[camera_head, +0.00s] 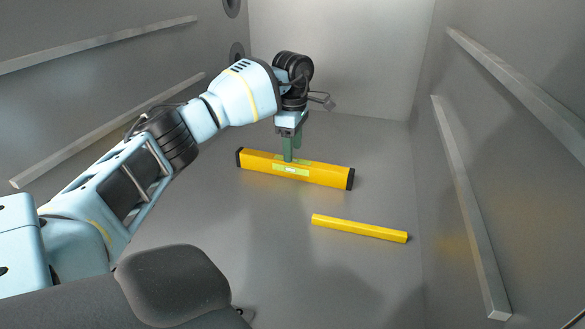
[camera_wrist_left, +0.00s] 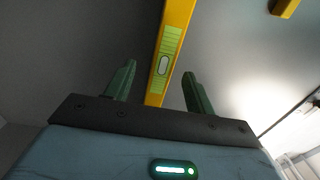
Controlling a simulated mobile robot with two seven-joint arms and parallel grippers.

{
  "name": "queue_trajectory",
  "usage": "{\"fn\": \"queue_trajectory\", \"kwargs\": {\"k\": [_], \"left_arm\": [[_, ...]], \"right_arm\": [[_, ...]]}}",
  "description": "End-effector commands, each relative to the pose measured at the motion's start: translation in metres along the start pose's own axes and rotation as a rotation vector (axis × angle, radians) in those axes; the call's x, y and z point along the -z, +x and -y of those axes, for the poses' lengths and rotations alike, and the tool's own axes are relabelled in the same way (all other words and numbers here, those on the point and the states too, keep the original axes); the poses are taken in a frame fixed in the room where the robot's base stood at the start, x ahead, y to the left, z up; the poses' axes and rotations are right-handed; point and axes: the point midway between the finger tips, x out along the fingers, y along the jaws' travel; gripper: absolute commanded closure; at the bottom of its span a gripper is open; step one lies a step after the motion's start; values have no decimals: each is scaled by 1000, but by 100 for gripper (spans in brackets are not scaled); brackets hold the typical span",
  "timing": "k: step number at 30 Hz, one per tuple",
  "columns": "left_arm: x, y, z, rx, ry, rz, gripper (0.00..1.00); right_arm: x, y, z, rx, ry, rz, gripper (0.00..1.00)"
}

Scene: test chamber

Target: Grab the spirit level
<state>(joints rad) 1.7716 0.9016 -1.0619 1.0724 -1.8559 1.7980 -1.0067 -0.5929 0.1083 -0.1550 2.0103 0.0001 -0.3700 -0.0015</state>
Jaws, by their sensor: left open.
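The yellow spirit level (camera_head: 325,174), with black end caps and a pale green vial window in its middle, lies on the grey chamber floor. My left gripper (camera_head: 292,152) points down at the middle of the level, next to the vial. In the left wrist view the level (camera_wrist_left: 175,40) runs between the two green fingers of my left gripper (camera_wrist_left: 158,85). The fingers are open, with a gap to the level on each side. The head view does not show clearly how far down they reach. My right gripper is in neither view.
A smaller plain yellow bar (camera_head: 359,228) lies on the floor in front and to the right of the level. Metal rails (camera_head: 472,215) run along the side walls. The floor around both yellow pieces is otherwise clear.

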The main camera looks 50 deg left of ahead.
Motion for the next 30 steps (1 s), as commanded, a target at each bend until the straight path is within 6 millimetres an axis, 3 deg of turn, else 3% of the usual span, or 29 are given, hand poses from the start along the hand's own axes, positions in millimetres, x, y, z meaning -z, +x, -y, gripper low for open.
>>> {"fn": "queue_trajectory", "kwargs": {"k": [9, 20, 30], "left_arm": [[0, 41, 5, 2, -1, -1, 45], [-1, 49, 4, 1, 0, 0, 47], [-1, 49, 4, 1, 0, 0, 91]], "right_arm": [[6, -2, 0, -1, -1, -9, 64], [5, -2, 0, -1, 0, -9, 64], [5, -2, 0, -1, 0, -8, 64]]}}
